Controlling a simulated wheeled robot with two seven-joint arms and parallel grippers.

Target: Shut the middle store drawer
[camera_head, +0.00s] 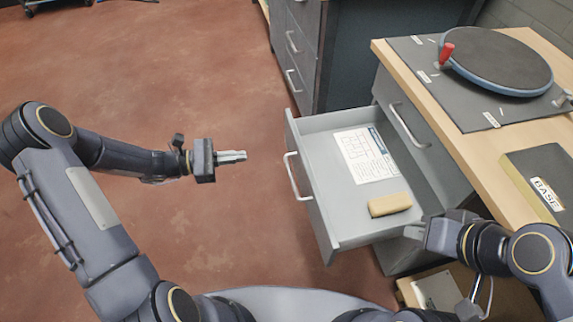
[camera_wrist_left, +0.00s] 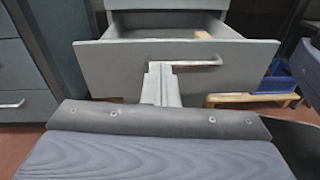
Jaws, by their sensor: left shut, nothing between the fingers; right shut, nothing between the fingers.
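The grey middle store drawer (camera_head: 318,205) stands pulled out of the workbench cabinet in the head view. A printed sheet and a tan block (camera_head: 390,204) lie in it. Its front with a bar handle (camera_head: 297,177) faces left; the front also shows in the left wrist view (camera_wrist_left: 240,62). My left gripper (camera_head: 240,156) is shut and empty, to the left of the handle, with a visible gap in the head view. In the left wrist view its fingers (camera_wrist_left: 160,78) point at the drawer front and overlap the handle. My right gripper (camera_head: 414,232) is shut beside the drawer's near side; I cannot tell if it touches.
Another drawer cabinet (camera_head: 300,45) stands behind. A blue bin (camera_wrist_left: 275,78) shows at right in the wrist view. The floor at left is clear.

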